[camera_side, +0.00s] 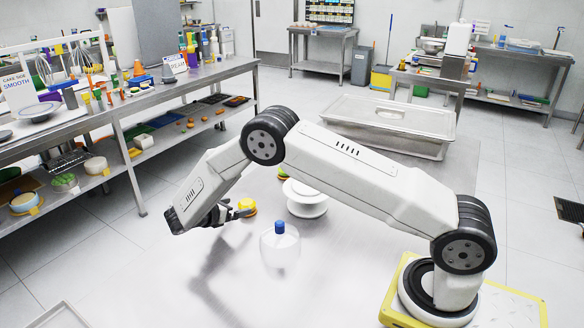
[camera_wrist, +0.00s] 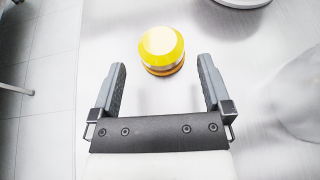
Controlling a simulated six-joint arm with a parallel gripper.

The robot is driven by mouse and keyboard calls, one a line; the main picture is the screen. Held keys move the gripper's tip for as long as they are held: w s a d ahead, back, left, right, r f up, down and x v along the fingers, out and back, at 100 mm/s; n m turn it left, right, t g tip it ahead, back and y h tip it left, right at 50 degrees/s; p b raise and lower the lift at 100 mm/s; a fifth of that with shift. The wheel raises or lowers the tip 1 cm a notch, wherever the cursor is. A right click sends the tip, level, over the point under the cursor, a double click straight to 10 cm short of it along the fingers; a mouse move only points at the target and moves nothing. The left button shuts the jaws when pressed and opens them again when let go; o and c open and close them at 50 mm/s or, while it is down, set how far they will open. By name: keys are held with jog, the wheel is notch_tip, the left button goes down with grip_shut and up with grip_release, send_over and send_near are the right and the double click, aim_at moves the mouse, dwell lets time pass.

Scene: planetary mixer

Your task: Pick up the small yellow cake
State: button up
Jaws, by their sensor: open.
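The small yellow cake (camera_wrist: 160,48) sits on the metal table, on a thin orange-brown base. In the wrist view it is just beyond the fingertips and roughly centred between them, not enclosed. In the side view the yellow cake (camera_side: 246,206) is just right of my gripper's fingertips. My gripper (camera_wrist: 162,66) is open and empty, its two dark fingers apart on either side of the line to the cake. In the side view my gripper (camera_side: 232,212) is low, close beside the cake; whether it touches is too small to tell there.
A white round stand (camera_side: 305,208) is right of the cake, its edge (camera_wrist: 243,2) also in the wrist view. A clear container with a blue top (camera_side: 279,228) stands nearer. A lidded metal tray (camera_side: 388,125) is farther back. The table's left edge is near the gripper.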

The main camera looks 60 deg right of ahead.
aim_at(245, 203)
jog(key=shift+x, duration=2.6)
jog(key=shift+r, duration=0.15)
jog(key=c, duration=1.2)
jog(key=shift+r, duration=0.1)
jog(key=shift+r, duration=0.7)
jog(key=shift+s+a+r, duration=0.45)
jog(key=shift+s+r, duration=1.45)
jog(key=shift+s, duration=0.4)
jog(key=shift+s+a+r, duration=0.45)
jog(key=shift+s+r, duration=1.45)
jog(key=shift+s, duration=0.4)
jog(key=shift+s+a+r, duration=0.45)
jog(key=shift+s+r, duration=1.45)
jog(key=shift+s, duration=0.4)
